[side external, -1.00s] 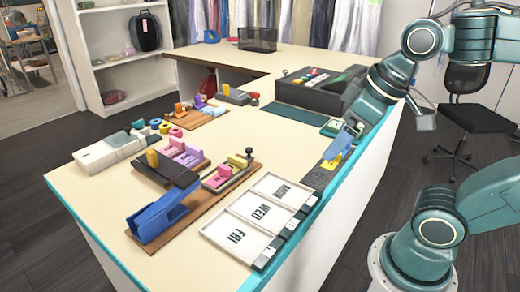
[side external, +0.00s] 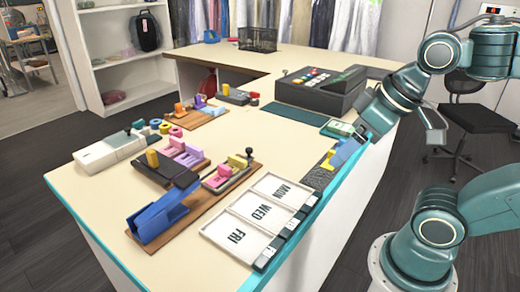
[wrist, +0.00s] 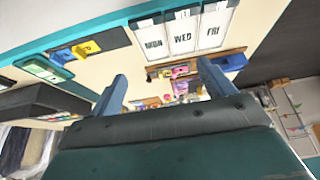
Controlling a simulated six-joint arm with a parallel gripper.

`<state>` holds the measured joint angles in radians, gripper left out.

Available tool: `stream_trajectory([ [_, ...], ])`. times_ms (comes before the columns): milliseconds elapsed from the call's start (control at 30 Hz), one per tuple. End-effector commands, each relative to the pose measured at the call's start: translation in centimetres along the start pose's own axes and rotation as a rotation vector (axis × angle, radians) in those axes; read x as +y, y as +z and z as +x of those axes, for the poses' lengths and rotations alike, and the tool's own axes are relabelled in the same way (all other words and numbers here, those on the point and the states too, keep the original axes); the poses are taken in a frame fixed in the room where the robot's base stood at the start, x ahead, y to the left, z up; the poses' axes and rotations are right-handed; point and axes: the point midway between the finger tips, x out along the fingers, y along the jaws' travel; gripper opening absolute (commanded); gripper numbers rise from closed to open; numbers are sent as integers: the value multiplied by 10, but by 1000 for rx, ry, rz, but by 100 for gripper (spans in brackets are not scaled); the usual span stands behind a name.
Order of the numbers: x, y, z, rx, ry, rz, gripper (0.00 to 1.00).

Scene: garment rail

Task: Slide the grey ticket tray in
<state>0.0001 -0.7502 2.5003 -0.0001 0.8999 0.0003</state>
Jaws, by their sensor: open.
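A dark grey speckled flat piece (side external: 318,180) lies at the counter's right edge, with a yellow part (side external: 331,161) at its far end. In the wrist view the flat piece (wrist: 113,39) also shows, with the yellow part and a blue part beside it. I cannot tell for sure that it is the grey ticket tray. Pale trays marked MON (side external: 284,189), WED (side external: 263,211) and FRI (side external: 235,238) lie side by side nearer the camera. My gripper (side external: 345,152) is by the yellow part. In the wrist view its fingers (wrist: 160,75) are spread, with nothing between them.
A dark till (side external: 318,92) and a small green-and-white device (side external: 338,128) stand beyond the gripper. A brown board with a blue stapler-like thing (side external: 160,215) and coloured blocks lies left of the trays.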

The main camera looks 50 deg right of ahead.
Motion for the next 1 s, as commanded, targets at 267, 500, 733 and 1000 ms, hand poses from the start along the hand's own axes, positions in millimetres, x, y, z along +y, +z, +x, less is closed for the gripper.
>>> stream_trajectory([
  [267,0,0,0,0,0,0,82],
  [500,0,-1,0,-1,0,2,58],
  [733,2,-17,-2,-25,5,35,43],
  [1000,8,-65,-1,-95,21,145,43],
])
